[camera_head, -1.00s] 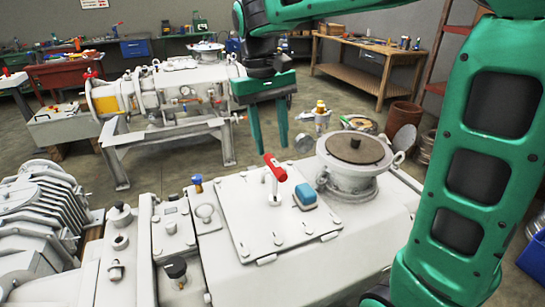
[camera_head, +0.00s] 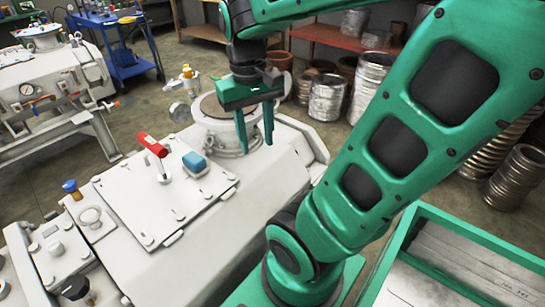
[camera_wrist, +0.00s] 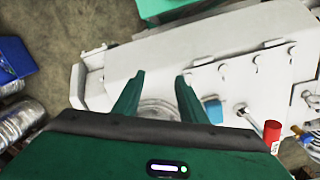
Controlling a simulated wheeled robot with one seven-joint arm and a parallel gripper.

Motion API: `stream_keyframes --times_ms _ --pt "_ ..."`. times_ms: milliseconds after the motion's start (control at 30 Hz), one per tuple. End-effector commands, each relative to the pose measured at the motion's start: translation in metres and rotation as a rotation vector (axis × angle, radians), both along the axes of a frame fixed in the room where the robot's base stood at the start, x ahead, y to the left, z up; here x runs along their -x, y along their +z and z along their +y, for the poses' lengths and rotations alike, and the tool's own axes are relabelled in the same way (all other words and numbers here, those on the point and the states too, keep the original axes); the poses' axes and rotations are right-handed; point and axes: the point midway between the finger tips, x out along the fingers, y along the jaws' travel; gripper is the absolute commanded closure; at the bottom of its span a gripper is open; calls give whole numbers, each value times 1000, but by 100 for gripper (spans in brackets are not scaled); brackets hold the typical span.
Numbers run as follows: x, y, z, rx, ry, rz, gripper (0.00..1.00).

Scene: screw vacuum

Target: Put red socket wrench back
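The red socket wrench (camera_head: 152,146) stands upright on the bolted cover plate of the white machine, its red handle on top and its silver shaft reaching down to the plate. In the wrist view its red handle (camera_wrist: 272,133) is at the lower right. My gripper (camera_head: 256,147) hangs to the right of the wrench, over the machine's round flange, with its green fingers pointing down. In the wrist view the fingers (camera_wrist: 160,78) are apart with nothing between them, so it is open and empty.
A blue block (camera_head: 196,162) sits on the cover plate beside the wrench. A bolt with a blue top (camera_head: 72,189) is at its left. A green-framed cart (camera_head: 470,241) with grey surfaces is at the lower right. Metal drums (camera_head: 327,97) stand on the floor behind.

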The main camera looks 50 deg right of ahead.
Motion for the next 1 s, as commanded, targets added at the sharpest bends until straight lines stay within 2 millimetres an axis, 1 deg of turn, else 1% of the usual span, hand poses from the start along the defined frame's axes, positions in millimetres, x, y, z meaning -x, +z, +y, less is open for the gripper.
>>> stream_keyframes --times_ms 33,100,233,333,1000 --pt "19 -11 -4 -13 -37 -12 62" --pt "37 -24 -6 -28 -73 -26 62" --pt "55 -38 -8 -46 -110 -42 62" --pt "58 -41 -8 -49 -117 -45 62" --pt "57 -40 -8 -49 -115 -44 62"
